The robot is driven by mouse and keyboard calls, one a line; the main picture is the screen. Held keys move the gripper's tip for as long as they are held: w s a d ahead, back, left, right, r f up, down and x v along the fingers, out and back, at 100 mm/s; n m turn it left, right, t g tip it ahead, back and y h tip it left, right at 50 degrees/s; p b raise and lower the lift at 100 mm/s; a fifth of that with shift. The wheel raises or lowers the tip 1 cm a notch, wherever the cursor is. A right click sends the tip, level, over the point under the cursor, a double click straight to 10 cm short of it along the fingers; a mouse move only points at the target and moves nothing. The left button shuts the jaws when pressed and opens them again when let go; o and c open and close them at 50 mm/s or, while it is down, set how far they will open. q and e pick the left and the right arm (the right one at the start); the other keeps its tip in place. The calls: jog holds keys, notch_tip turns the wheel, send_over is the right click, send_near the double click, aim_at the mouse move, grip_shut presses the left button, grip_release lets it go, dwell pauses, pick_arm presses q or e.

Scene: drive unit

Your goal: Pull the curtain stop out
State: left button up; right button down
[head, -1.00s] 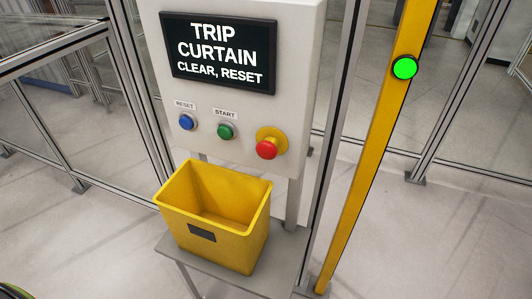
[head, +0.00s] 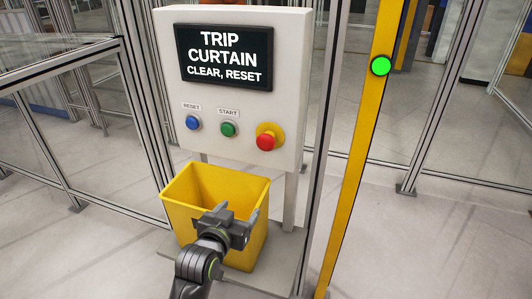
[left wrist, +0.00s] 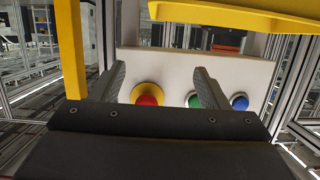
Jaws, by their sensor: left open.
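The curtain stop is a red mushroom button (head: 266,142) on a yellow ring at the right of a pale control box (head: 290,95). It also shows in the left wrist view (left wrist: 148,96), between the fingers and nearer the left one. My left gripper (head: 237,211) is open and empty, below the button and in front of the yellow bin. In the left wrist view its fingers (left wrist: 160,72) stand apart, with the box face beyond them. The button is clear of the fingers. My right gripper is not in view.
A blue button (head: 193,122) and a green button (head: 228,129) sit left of the stop. A screen (head: 225,55) reads "TRIP CURTAIN CLEAR, RESET". A yellow bin (head: 180,205) stands below the box. A yellow post (head: 362,130) with a lit green lamp (head: 380,65) rises at the right.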

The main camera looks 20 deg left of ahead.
aim_at(264, 144)
pick_arm(q)
notch_tip(264, 144, up, 12)
jog(key=d+f+t, duration=0.1)
jog(key=d+t, duration=0.1)
jog(key=t, duration=0.1)
jog(key=w+p, duration=0.1)
jog(key=w, duration=0.7)
jog(key=w+p, duration=0.2)
jog(key=w, duration=0.6)
jog(key=shift+w+d+r, duration=0.15)
jog(key=shift+w, duration=0.05)
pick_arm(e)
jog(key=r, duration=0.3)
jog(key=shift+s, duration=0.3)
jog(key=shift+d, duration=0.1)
pick_arm(q)
jog(key=c, duration=1.4)
jog(key=shift+o, duration=0.2)
jog(key=shift+s+p, duration=0.45)
jog(key=shift+p, duration=0.2)
jog(key=shift+s, duration=0.35)
jog(key=o, duration=1.4)
jog(key=shift+c, duration=0.2)
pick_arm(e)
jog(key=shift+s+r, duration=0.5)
